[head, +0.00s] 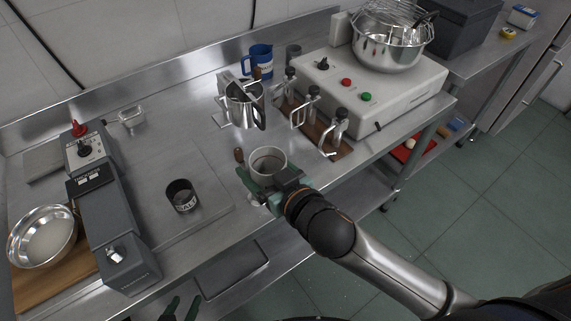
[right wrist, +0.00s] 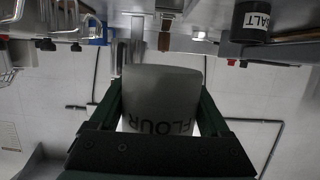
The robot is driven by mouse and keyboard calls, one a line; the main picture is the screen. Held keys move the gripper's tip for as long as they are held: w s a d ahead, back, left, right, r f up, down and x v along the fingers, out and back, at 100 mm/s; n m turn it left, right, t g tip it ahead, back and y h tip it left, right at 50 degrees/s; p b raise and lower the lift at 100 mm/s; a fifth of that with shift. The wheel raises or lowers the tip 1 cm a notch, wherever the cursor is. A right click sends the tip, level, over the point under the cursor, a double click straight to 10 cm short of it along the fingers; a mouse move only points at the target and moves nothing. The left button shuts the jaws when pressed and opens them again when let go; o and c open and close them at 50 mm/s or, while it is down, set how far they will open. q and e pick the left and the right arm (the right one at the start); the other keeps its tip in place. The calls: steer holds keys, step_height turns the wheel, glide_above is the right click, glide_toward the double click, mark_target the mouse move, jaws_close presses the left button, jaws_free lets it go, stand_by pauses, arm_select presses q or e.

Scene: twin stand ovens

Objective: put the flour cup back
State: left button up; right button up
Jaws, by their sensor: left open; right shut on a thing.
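My left gripper (head: 182,307) is open and empty at the bottom edge.
A dark scale-like machine (head: 110,215) and a steel bowl (head: 42,237) stand at the left. A metal jug (head: 243,108), blue jug (head: 260,62) and several handled tools (head: 305,105) stand behind the flour cup. A white control box (head: 370,90) is at the right. Counter around the salt cup is clear.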

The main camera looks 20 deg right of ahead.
steer(key=w+d+f, duration=0.4)
steer(key=w+d, duration=0.2)
steer(key=w, duration=0.1)
steer(key=b, duration=0.1)
glide_above(291, 160)
steer(key=s, duration=0.2)
steer(key=f, duration=0.3)
steer(key=a+f, duration=0.1)
steer(key=f, duration=0.1)
steer(key=shift+s+f, duration=0.15)
steer(key=shift+f, duration=0.15)
steer(key=shift+d+f+b, duration=0.15)
steer(key=shift+f+b, duration=0.05)
steer(key=shift+f, duration=0.7)
steer(key=shift+d+f+b, duration=0.1)
steer(key=shift+f+b, duration=0.1)
steer(key=shift+f, duration=0.65)
steer(key=shift+f, duration=0.2)
steer(key=o, duration=1.3)
